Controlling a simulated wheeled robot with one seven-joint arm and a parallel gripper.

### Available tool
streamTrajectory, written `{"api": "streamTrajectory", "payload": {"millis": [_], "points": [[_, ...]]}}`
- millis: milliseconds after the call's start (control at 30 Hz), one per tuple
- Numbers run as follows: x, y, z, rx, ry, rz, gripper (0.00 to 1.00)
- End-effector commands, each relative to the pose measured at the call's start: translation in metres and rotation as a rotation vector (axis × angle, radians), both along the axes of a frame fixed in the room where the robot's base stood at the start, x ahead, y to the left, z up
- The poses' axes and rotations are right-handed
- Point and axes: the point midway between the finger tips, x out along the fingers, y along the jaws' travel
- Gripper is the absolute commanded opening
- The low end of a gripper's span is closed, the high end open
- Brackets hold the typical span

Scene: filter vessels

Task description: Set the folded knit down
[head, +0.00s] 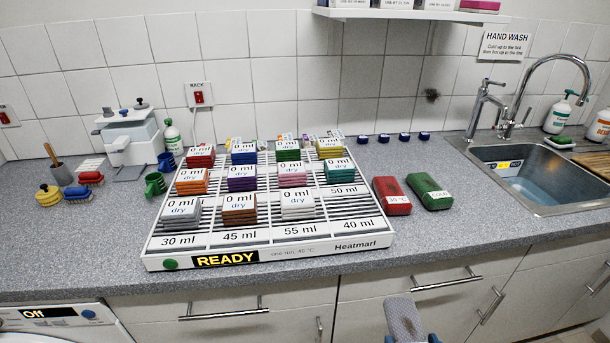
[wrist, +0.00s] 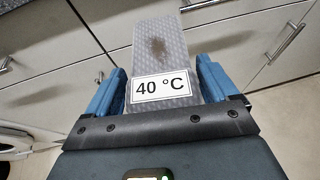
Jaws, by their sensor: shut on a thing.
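My gripper (wrist: 162,68) is shut on a grey folded knit (wrist: 160,58) with a waffle texture, a brown stain and a white "40 °C" label. The knit sits between the blue fingers. In the head view the knit (head: 403,318) shows at the bottom, in front of the cabinets and below the counter edge; most of my gripper there is out of frame. A white slatted rack (head: 347,244) marked "Heatmarl" and "READY" stands on the counter. It holds several coloured folded stacks labelled "0 ml dry", and its front columns are marked 30, 45, 55 and 40 ml.
Red (head: 391,196) and green (head: 429,192) blocks lie right of the rack. A sink (head: 540,180) with a tap is at the right. Mugs, brushes and a white appliance (head: 130,140) stand at the left. The counter's front right (head: 480,238) is clear. Cabinet handles (head: 225,313) jut out below.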

Motion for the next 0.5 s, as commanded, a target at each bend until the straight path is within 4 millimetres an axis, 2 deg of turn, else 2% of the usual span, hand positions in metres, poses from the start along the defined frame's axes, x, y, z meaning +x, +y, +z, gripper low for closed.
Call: {"api": "streamTrajectory", "payload": {"millis": [33,133,367,500], "points": [[0.000,0.000,0.010,0.000,0.000,0.000,0.55],[0.000,0.000,0.014,0.000,0.000,0.000,0.55],[0.000,0.001,-0.007,-0.001,0.001,0.004,0.55],[0.000,-0.001,-0.006,0.002,0.001,-0.003,0.55]]}}
